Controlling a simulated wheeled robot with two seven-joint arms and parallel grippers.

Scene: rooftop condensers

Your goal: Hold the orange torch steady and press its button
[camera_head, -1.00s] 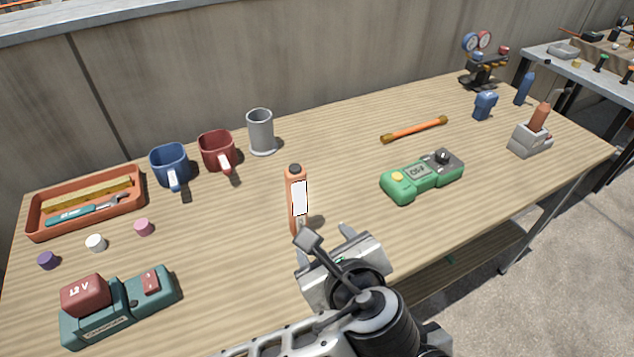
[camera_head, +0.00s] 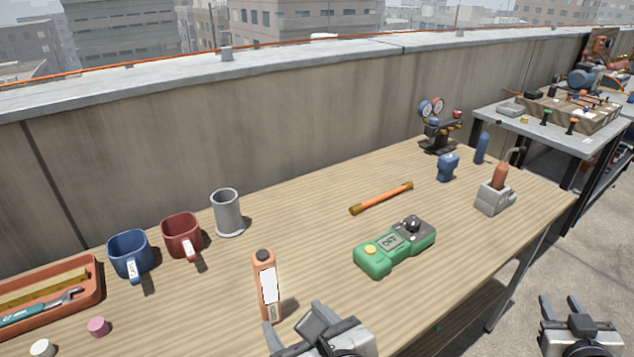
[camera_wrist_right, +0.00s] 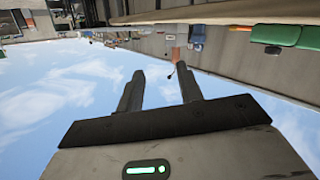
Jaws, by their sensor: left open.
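The orange torch (camera_head: 268,285) stands upright on the workbench in the head view. It has a dark cap on top and a white label on its side. No separate button can be made out on it. My left gripper (camera_head: 293,324) is just in front and to the right of the torch's base, with its fingers apart and nothing between them. The torch stands clear of it. My right gripper (camera_head: 560,303) is at the lower right, beyond the bench's front edge, open and empty. Its spread fingers also show in the right wrist view (camera_wrist_right: 160,88).
Blue mug (camera_head: 131,255), red mug (camera_head: 181,236) and grey cup (camera_head: 228,213) stand behind the torch to the left. A green meter (camera_head: 372,262) lies to its right, with an orange rod (camera_head: 382,198) behind. An orange tray (camera_head: 95,295) is far left. Bare wood surrounds the torch.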

